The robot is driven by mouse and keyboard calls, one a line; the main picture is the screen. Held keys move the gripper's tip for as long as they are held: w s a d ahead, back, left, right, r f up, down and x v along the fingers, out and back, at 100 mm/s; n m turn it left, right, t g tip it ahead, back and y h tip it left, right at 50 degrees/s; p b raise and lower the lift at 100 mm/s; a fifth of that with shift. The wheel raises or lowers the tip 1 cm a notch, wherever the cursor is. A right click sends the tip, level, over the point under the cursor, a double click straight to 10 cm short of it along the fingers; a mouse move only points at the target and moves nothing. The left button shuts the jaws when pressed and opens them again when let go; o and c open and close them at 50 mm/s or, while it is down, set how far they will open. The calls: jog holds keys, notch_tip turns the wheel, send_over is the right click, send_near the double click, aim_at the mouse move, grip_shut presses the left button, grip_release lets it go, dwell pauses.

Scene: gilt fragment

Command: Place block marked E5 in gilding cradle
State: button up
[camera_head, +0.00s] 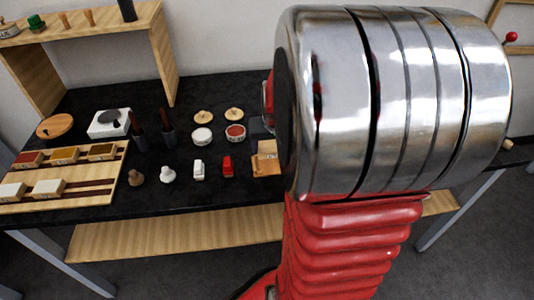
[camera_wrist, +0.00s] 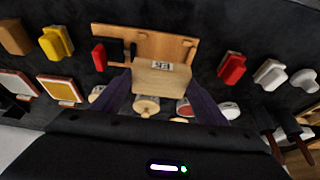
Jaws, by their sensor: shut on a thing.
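The pale wooden block marked E5 (camera_wrist: 160,78) is between the two dark fingers of my gripper (camera_wrist: 160,98) in the wrist view. My gripper is shut on it, with the label facing up in the picture. A wooden holder, which looks like the gilding cradle (camera_wrist: 172,43), lies just beyond the block. The block overlaps its near edge in the picture; whether they touch cannot be told. In the head view a part of the cradle (camera_head: 266,163) shows beside my arm.
In the wrist view a red block (camera_wrist: 232,68) and white stamp-like pieces (camera_wrist: 270,73) stand right of the cradle; a yellow block (camera_wrist: 56,43) stands left. Round pots lie near the fingers. In the head view a wooden tray (camera_head: 110,178) and shelf (camera_head: 160,50) stand left.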

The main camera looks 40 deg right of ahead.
aim_at(271, 157)
jog(key=shift+f, duration=1.85)
jog(key=shift+f, duration=0.25)
jog(key=shift+s+a+f, duration=0.1)
jog(key=shift+s+f, duration=0.1)
jog(key=shift+f, duration=0.25)
jog(key=o, duration=1)
jog(key=shift+o, duration=0.8)
jog(key=shift+r, duration=0.45)
jog(key=v, duration=1.2)
jog(key=shift+w+r, duration=0.25)
jog(key=shift+r, duration=0.05)
